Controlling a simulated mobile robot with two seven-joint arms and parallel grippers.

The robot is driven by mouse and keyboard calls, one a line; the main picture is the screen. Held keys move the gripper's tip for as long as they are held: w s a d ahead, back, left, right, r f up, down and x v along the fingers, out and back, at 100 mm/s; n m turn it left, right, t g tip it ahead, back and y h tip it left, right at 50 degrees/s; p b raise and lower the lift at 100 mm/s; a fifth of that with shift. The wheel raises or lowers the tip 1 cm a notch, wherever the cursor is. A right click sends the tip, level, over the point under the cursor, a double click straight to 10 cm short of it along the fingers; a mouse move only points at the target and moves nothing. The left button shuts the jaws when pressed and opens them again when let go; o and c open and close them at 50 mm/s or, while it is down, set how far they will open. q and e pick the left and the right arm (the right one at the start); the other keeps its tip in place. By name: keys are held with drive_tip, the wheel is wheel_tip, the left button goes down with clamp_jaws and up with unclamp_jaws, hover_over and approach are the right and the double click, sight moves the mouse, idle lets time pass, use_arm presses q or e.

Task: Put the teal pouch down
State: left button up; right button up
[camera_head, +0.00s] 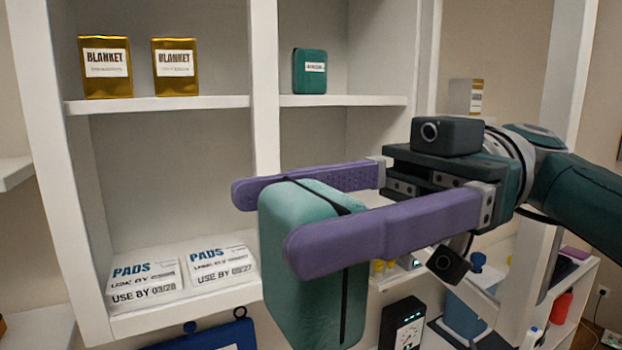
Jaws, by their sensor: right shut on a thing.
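The teal pouch (300,290) is a rounded upright block with a dark seam down its side. My right gripper (262,222) reaches in from the right and is shut on the pouch, with one purple finger on its far side and one across its near side. The pouch hangs in front of the white shelf unit (265,130), near the central upright. What lies directly behind the pouch is hidden. My left gripper is not in view.
Two gold blanket packs (105,84) stand on the upper left shelf, a small green pack (309,84) on the upper right. Two pads packs (146,283) lie on the lower left shelf. A dark device (402,325) stands below right. The upper right shelf has room beside the green pack.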

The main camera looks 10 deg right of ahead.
drive_tip(key=shift+w+a+f+n+g, duration=0.15)
drive_tip(key=shift+a+f+n+g, duration=0.15)
drive_tip(key=shift+g, duration=0.1)
drive_tip(key=shift+d+r, duration=0.1)
drive_tip(key=shift+d, duration=0.05)
